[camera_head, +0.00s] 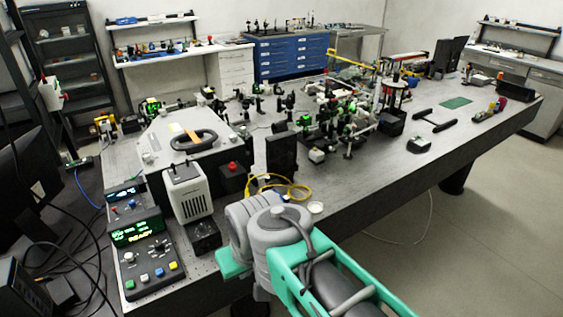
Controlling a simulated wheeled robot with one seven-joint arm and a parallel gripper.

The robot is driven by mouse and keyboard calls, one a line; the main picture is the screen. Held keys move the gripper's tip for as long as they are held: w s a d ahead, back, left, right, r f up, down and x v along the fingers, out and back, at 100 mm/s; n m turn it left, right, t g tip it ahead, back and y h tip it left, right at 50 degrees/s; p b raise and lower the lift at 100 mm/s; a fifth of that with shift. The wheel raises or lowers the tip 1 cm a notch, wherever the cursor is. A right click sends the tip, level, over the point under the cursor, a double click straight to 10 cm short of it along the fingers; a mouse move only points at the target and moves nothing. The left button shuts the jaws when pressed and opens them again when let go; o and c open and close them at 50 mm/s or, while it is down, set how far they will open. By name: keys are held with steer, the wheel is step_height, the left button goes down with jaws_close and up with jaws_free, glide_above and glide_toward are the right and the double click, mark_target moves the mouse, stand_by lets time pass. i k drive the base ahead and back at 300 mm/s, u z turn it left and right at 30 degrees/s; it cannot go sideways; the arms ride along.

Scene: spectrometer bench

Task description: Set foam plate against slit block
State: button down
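I cannot clearly pick out a foam plate or a slit block by name. A dark upright plate (282,154) stands on the bench near the middle of the picture. A small dark block with a red knob (233,179) stands to its left, apart from it. A low black block (204,236) lies at the bench's front edge, below a white upright unit. My arm comes in from the bottom right, and its grey joint is in front of the bench edge. My gripper's fingers do not show; the arm hides part of the front edge.
A control panel (146,255) with buttons and a lit display is at the front left. The white unit (187,195) and a large grey housing (163,150) stand behind it. A yellow cable (270,187) loops near my arm. Dense optics (335,120) fill the bench's middle.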

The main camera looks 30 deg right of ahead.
mark_target(280, 148)
steer(key=u, duration=2.95)
steer(key=k, duration=0.85)
steer(key=z, duration=1.9)
steer(key=i, duration=0.5)
steer(key=u, duration=0.05)
